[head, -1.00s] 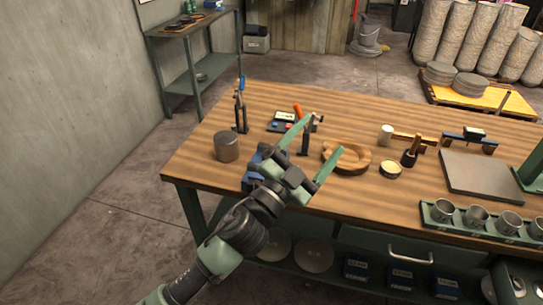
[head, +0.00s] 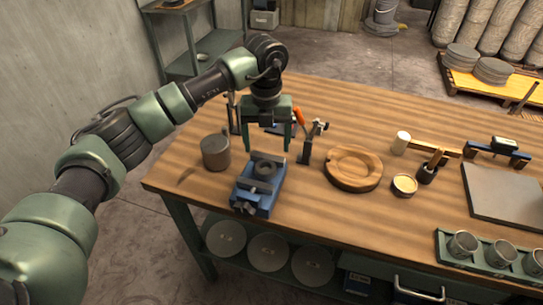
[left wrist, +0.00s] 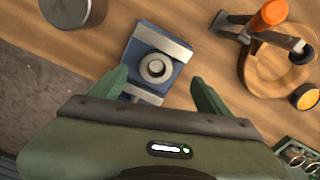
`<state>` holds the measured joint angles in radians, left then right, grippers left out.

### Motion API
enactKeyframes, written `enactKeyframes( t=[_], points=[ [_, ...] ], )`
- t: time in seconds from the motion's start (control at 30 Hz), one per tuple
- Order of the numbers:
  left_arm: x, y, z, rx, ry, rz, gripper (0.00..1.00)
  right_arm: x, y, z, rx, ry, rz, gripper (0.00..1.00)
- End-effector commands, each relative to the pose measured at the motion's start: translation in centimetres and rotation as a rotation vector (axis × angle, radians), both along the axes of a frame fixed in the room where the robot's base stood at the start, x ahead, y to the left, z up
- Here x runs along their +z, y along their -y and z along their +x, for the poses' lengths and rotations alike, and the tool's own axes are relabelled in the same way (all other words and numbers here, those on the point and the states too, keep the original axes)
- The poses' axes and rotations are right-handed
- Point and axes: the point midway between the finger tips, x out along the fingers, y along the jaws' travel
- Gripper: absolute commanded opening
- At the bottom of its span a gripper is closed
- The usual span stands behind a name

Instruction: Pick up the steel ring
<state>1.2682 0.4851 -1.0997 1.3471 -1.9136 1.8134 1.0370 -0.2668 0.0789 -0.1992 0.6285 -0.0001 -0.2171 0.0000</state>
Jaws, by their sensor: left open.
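The steel ring (head: 264,169) is a small dark grey ring on the blue vise (head: 259,190), near the table's front left. My right gripper is not in view.
A grey cylinder (head: 215,152) stands left of the vise. A clamp stand (head: 308,146) with an orange-handled tool rises close to the right finger. A round wooden piece (head: 353,170) lies further right. The wooden table (head: 330,212) is bare in front of it.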

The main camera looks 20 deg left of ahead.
Motion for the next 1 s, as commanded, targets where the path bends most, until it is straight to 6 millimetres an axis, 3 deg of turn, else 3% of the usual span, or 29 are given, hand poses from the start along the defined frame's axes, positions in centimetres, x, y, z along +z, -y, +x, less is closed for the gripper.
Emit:
enactKeyframes(
  t=[0.07, 0.3, 0.37, 0.47, 0.6, 0.73, 0.87, 1.0],
  points=[
    [-0.6, -0.2, -0.1, 0.004, -0.006, 0.009, 0.77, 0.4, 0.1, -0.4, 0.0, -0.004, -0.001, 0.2],
    [-3.2, -0.2, 0.0, 0.002, -0.008, 0.005, 0.77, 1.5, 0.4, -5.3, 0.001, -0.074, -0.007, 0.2],
    [-4.1, -0.3, 0.1, 0.001, -0.008, 0.005, 0.77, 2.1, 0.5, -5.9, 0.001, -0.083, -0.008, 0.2],
    [-5.7, -0.3, 0.3, 0.001, -0.007, 0.004, 0.77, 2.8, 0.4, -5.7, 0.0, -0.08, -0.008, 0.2],
    [-7.2, -0.3, 0.3, -0.001, -0.004, 0.002, 0.77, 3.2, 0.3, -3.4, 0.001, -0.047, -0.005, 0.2],
    [-7.6, -0.3, 0.4, -0.002, -0.002, 0.003, 0.77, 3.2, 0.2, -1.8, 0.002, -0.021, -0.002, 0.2],
    [-7.6, -0.3, 0.3, -0.002, -0.002, 0.003, 0.77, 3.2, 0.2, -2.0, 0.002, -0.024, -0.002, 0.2],
    [-7.6, -0.3, 0.3, -0.002, -0.002, 0.002, 0.38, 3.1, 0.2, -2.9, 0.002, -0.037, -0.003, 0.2]
  ],
)
